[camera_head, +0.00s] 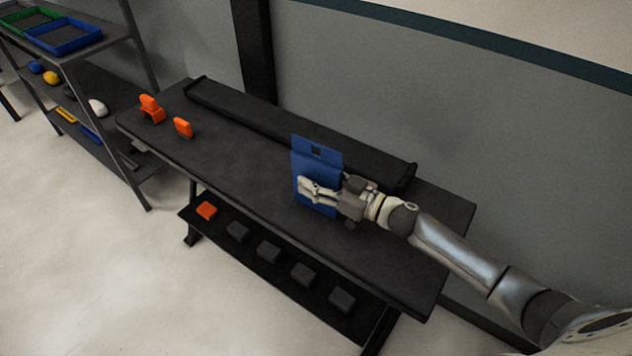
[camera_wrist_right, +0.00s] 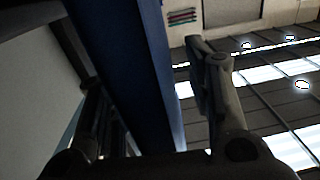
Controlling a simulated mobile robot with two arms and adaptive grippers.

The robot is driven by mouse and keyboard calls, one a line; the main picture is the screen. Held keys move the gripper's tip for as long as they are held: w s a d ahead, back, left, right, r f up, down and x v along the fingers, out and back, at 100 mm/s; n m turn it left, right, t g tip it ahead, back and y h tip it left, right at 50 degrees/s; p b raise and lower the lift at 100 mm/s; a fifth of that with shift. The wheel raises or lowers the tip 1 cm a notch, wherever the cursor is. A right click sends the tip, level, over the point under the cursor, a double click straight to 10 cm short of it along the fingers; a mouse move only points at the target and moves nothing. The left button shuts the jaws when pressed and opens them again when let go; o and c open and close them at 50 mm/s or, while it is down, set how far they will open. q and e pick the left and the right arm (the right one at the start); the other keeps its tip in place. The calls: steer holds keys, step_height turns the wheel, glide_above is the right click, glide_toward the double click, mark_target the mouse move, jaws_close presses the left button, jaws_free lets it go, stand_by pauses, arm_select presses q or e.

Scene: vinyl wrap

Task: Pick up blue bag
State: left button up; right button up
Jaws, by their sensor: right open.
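The blue bag (camera_head: 318,155) is a flat, upright blue piece with a small slot near its top, standing on the dark table (camera_head: 245,148). My right gripper (camera_head: 318,190) is in front of its lower part in the head view, its arm coming in from the right. In the right wrist view the blue bag (camera_wrist_right: 125,75) runs between the two fingers of my right gripper (camera_wrist_right: 155,115). The fingers are open, with a gap visible on the right side of the bag. The gripper covers part of the bag in the head view. My left gripper is not in view.
A long dark roll (camera_head: 290,128) lies along the table's back edge by the wall. Two orange tools (camera_head: 151,109) (camera_head: 183,127) stand at the table's left end. An orange block (camera_head: 206,210) and several dark blocks sit on the lower shelf. A rack (camera_head: 75,75) stands left.

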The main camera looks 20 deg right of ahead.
jaws_close()
steer(key=shift+r, duration=0.15)
